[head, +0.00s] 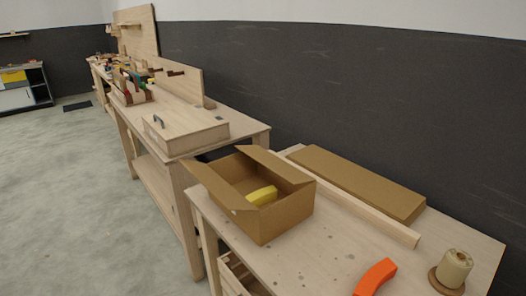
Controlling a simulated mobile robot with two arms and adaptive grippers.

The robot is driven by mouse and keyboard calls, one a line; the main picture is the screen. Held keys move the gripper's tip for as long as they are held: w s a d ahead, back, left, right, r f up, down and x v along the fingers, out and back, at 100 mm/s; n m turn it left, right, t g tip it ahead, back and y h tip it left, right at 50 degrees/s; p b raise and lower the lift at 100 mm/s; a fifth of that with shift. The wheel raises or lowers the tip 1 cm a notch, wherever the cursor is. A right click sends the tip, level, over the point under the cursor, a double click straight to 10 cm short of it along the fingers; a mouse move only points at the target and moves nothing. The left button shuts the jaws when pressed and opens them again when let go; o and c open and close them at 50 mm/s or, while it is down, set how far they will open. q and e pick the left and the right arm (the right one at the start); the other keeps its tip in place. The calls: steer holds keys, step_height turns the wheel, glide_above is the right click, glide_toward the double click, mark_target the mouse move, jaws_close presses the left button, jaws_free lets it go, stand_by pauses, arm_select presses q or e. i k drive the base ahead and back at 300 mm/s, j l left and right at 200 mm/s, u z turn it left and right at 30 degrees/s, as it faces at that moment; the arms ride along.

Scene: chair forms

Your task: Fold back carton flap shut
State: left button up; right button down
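An open brown cardboard carton (285,220) stands on the near workbench. Its back flap (278,165) sticks up along the far edge, tilted and not lying over the opening. Another flap (212,184) spreads outward on the left side. A yellow curved piece (262,195) lies inside the carton and is partly hidden by its walls. Neither of my grippers shows in the head view.
An orange curved piece (375,277) and a tape-like roll (455,268) are at the near right. Bare bench top (320,252) lies right of the carton.

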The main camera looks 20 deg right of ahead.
mark_target(294, 176)
steer(key=i+j+z, duration=0.15)
steer(key=i+j, duration=0.5)
steer(key=i, duration=0.1)
